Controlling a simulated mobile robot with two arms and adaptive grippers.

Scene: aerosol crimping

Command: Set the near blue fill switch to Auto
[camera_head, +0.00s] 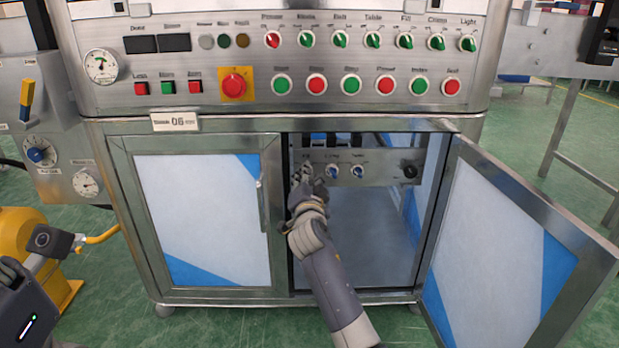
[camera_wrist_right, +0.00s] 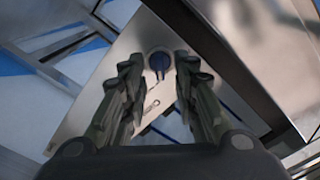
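Inside the open right bay of the machine, a small metal panel (camera_head: 385,170) carries a row of knobs with blue faces. Two blue knobs show in the head view, a middle one (camera_head: 331,172) and a right one (camera_head: 358,171); my right gripper covers the row's left end. The labels are too small to read surely. My right gripper (camera_head: 303,180) is at that left end. In the right wrist view its fingers (camera_wrist_right: 158,62) are apart, with a blue knob (camera_wrist_right: 159,64) between the tips; contact cannot be told. The knob's setting is unclear. My left gripper is not in view.
The right cabinet door (camera_head: 505,245) stands open and the left door (camera_head: 205,220) is shut. A black knob (camera_head: 409,171) is at the panel's right. Above is the main control panel (camera_head: 205,85). A yellow machine (camera_head: 20,225) stands at left.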

